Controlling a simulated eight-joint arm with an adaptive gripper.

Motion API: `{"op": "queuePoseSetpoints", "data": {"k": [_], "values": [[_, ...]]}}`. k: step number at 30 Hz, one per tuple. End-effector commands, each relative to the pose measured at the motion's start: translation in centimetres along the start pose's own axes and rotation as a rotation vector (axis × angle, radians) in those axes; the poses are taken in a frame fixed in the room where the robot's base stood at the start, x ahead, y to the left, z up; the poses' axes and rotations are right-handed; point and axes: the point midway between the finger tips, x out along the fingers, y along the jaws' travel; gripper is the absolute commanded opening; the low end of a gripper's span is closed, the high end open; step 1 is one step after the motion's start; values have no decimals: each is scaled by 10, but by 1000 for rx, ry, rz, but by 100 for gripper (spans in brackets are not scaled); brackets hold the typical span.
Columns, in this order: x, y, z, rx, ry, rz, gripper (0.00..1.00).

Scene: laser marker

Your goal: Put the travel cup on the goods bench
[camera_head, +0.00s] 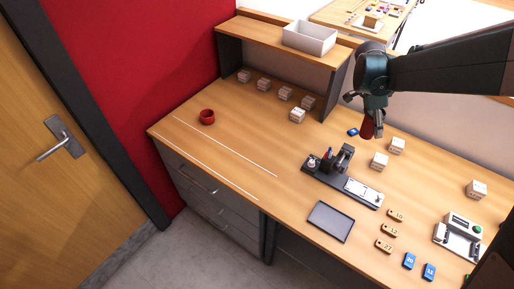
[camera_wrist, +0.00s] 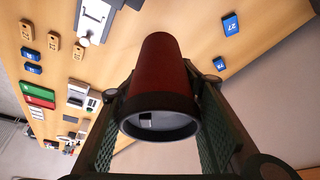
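The travel cup, a dark red cylinder with a black rim, shows below my gripper in the head view (camera_head: 368,128). In the wrist view the cup (camera_wrist: 161,75) sits between the two fingers, its black rim toward the camera. My gripper (camera_head: 372,104) is shut on the cup and holds it above the back of the wooden bench (camera_head: 255,135), right of the shelf. The fingers (camera_wrist: 160,125) flank the cup in the wrist view. I cannot tell from the frames which surface is the goods bench; another wooden table (camera_head: 345,14) stands at the back.
A shelf (camera_head: 290,42) carries a grey bin (camera_head: 310,37). A black tool stand (camera_head: 340,180), dark tray (camera_head: 330,222), machine (camera_head: 458,236), small boxes and blue tags occupy the right. The middle-left is clear.

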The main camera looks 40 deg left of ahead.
Motion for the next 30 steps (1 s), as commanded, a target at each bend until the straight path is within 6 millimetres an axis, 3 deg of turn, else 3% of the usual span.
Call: {"op": "queuePoseSetpoints", "data": {"k": [12,30], "values": [[-52,9,103,-133,0,-56,30],[-83,39,259,-342,-1,-143,30]]}}
